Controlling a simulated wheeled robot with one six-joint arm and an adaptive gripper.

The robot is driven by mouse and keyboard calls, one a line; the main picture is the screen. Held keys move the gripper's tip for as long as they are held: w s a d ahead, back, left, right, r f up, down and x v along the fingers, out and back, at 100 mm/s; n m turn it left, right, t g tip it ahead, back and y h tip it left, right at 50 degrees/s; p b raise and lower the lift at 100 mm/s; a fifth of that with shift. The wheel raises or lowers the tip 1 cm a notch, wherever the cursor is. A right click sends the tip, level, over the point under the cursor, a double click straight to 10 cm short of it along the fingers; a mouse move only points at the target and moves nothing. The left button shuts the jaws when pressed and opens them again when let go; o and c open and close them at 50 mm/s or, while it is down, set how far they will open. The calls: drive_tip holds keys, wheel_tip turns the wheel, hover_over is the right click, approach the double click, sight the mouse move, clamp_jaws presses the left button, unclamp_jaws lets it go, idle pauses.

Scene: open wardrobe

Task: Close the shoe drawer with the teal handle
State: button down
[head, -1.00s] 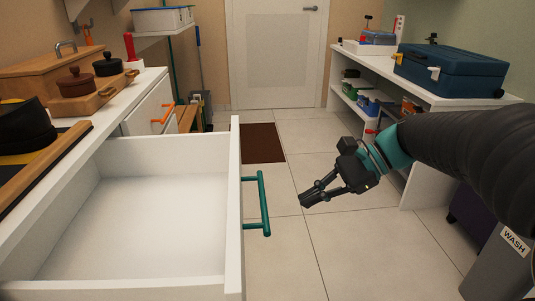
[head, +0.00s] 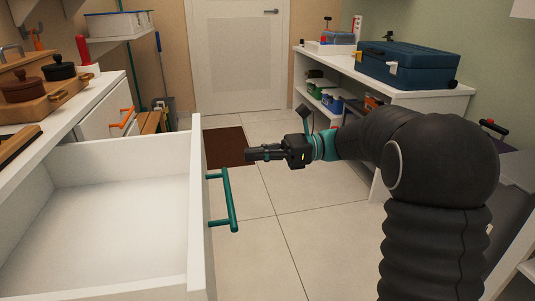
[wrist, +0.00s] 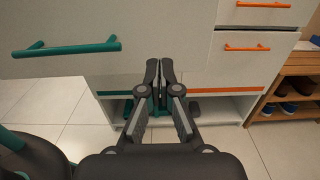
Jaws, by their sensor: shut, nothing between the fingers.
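The white drawer (head: 120,225) with the teal handle (head: 230,200) stands pulled well out at the left in the head view, and the part of its inside that shows is empty. In the wrist view its front panel is at the upper left, with the teal handle (wrist: 66,48) across it. My gripper (head: 250,154) is shut and empty. In the head view it is to the right of the drawer front, apart from the handle. In the wrist view the closed fingertips (wrist: 160,68) point toward the cabinet fronts, right of the handle.
Drawers with orange handles (head: 122,118) are shut beyond the open one. A wooden shoe rack (wrist: 285,92) stands beside them. A white shelf with a blue toolbox (head: 405,64) is at the right. The tiled floor between is clear, with a brown mat (head: 229,147).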

drive_tip(key=x, duration=0.8)
drive_tip(key=shift+a+b, duration=0.2)
drive_tip(key=shift+b, duration=0.1)
drive_tip(key=shift+s, duration=0.1)
